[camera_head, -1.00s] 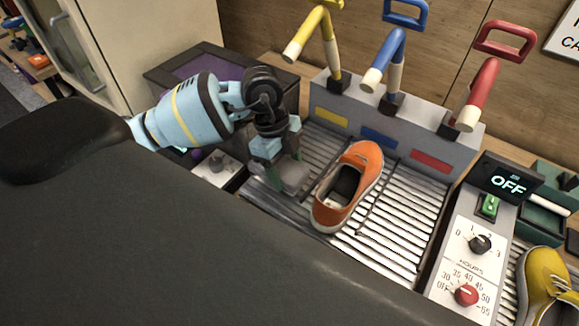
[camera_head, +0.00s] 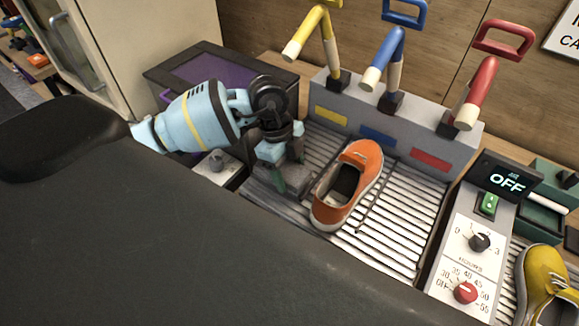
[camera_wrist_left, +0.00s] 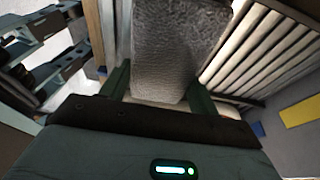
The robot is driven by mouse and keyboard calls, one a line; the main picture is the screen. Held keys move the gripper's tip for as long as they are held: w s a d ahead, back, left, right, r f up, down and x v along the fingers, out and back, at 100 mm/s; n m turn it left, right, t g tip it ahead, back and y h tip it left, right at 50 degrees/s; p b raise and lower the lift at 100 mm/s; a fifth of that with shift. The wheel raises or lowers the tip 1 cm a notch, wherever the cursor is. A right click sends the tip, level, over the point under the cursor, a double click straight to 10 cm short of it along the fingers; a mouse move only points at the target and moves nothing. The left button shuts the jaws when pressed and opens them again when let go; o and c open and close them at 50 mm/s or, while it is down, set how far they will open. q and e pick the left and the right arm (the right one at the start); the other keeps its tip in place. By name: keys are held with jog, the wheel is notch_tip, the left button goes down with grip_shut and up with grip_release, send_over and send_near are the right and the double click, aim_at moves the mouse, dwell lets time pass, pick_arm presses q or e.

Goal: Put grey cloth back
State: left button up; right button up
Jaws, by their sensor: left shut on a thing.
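The grey cloth (camera_head: 262,184) is a dark grey, rough-textured block shape, low over the left end of the slatted drying rack (camera_head: 385,250). My left gripper (camera_head: 288,167) is shut on it, with green fingers at its sides. In the left wrist view the cloth (camera_wrist_left: 178,45) extends away from between the two fingers (camera_wrist_left: 159,90). I cannot tell whether the cloth touches the rack. My right gripper is not in view.
An orange shoe (camera_head: 349,184) lies on the rack just right of my left gripper. Yellow, blue and red taps stand behind. A dark box with a purple panel (camera_head: 210,72) is behind my left arm. A control panel (camera_head: 470,250) and yellow shoe (camera_head: 541,285) are at right.

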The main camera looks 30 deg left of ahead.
pick_arm(q)
jog(key=o, duration=1.4)
jog(key=shift+o, duration=0.2)
jog(key=shift+r, duration=0.1)
jog(key=v, duration=1.3)
jog(key=shift+d, duration=0.15)
